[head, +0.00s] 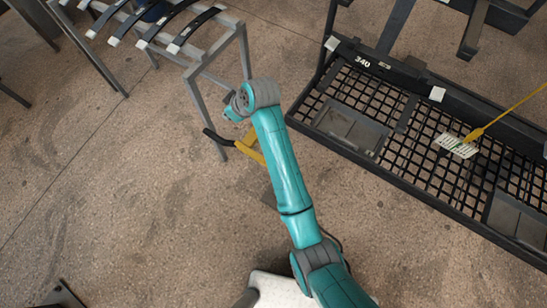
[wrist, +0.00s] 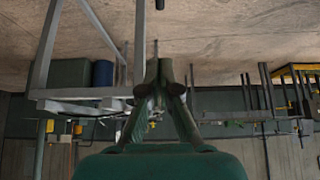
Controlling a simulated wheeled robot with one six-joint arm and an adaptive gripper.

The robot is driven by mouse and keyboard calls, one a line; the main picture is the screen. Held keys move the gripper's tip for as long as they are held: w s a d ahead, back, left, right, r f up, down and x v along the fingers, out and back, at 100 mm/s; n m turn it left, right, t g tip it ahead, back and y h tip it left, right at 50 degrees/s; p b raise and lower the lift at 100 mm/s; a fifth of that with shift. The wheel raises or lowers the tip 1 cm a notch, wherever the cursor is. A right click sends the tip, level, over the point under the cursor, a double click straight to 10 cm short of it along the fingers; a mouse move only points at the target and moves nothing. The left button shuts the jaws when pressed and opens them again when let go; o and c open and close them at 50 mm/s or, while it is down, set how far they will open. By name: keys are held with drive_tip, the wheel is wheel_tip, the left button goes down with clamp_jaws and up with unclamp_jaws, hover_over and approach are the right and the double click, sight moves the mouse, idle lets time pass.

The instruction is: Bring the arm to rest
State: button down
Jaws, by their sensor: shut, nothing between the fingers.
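My gripper (wrist: 160,72) is in the lower middle of the wrist view. Its two fingers meet at dark tips, with nothing seen between them. In the head view my teal arm (head: 282,170) reaches up from the bottom right to a bent wrist (head: 258,95) beside the grey rack. The gripper's fingers are not clearly seen there. A yellow part (head: 250,146) and a black curved piece (head: 217,137) show left of my forearm, partly hidden by it. I cannot tell what they belong to.
A grey metal rack (head: 242,58) at the upper left bears several dark curved strips (head: 192,30) with pale ends. A black mesh-floored rack (head: 350,167) marked 340 stands at the right, with a white tag (head: 457,147) on it. Bare floor (head: 110,200) is open at the lower left.

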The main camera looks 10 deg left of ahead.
idle(0.4)
drive_tip(key=s+d+f+m+t, duration=0.2)
drive_tip(key=s+d+f, duration=0.15)
drive_tip(key=d, duration=0.35)
drive_tip(key=s+d+f+m+t+h, duration=0.1)
drive_tip(key=s+d+f+m, duration=0.15)
drive_tip(key=d+f, duration=0.35)
drive_tip(key=s+d+f+m+t, duration=0.1)
drive_tip(key=s+d+f+t, duration=0.15)
drive_tip(key=d, duration=0.55)
drive_tip(key=s+d+r+m+t+h, duration=0.1)
drive_tip(key=s+d+m+t+h, duration=0.2)
drive_tip(key=s+d, duration=0.95)
drive_tip(key=s+d+r+m+t+h, duration=0.1)
drive_tip(key=s+d+r, duration=0.3)
drive_tip(key=s+r, duration=0.5)
drive_tip(key=s+d+r+m+t+h, duration=0.1)
drive_tip(key=s+d+r+m+t, duration=0.2)
drive_tip(key=s+r, duration=0.7)
drive_tip(key=shift+d+r+m, duration=0.35)
drive_tip(key=shift+d+m, duration=0.4)
drive_tip(key=shift+d, duration=0.2)
